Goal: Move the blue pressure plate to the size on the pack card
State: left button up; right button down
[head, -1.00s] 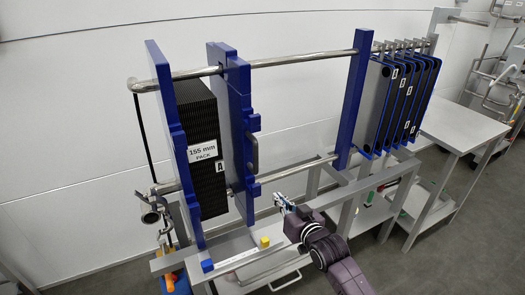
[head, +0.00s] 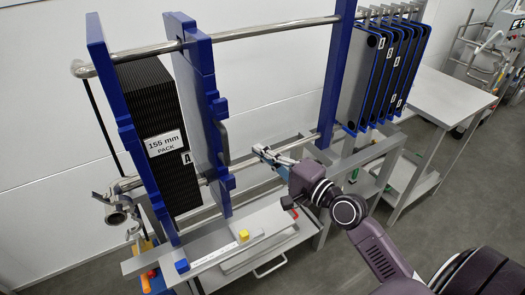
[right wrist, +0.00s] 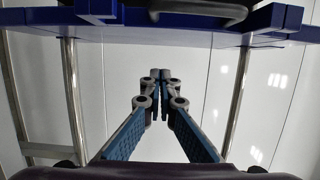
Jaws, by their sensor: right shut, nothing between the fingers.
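The blue pressure plate (head: 198,100) stands upright on the steel rails, on the right of the black plate pack (head: 150,85). It has a dark handle (head: 223,143) on its right face and also shows in the right wrist view (right wrist: 150,31). The white pack card (head: 165,142) on the pack reads "155 mm PACK". My right gripper (head: 258,149) is shut and empty, right of the pressure plate and apart from it. Its closed fingertips (right wrist: 160,75) show below the plate in the right wrist view. My left gripper is not in view.
A white scale strip (head: 215,255) below carries a blue block (head: 182,266) and a yellow block (head: 244,236). A blue end frame (head: 335,75) stands to the right, with several dark plates (head: 382,75) hanging beyond it. A grey table (head: 450,95) is at right.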

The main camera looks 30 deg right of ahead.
aim_at(203, 130)
jog(key=w+a+p, duration=0.3)
jog(key=w+a, duration=0.2)
jog(key=w, duration=0.1)
jog(key=shift+w+a, duration=0.35)
jog(key=shift+a, duration=0.05)
jog(key=shift+f, duration=0.1)
jog(key=shift+a+p, duration=0.1)
jog(key=shift+p, duration=0.25)
jog(key=shift+a+p, duration=0.3)
jog(key=shift+a, duration=0.15)
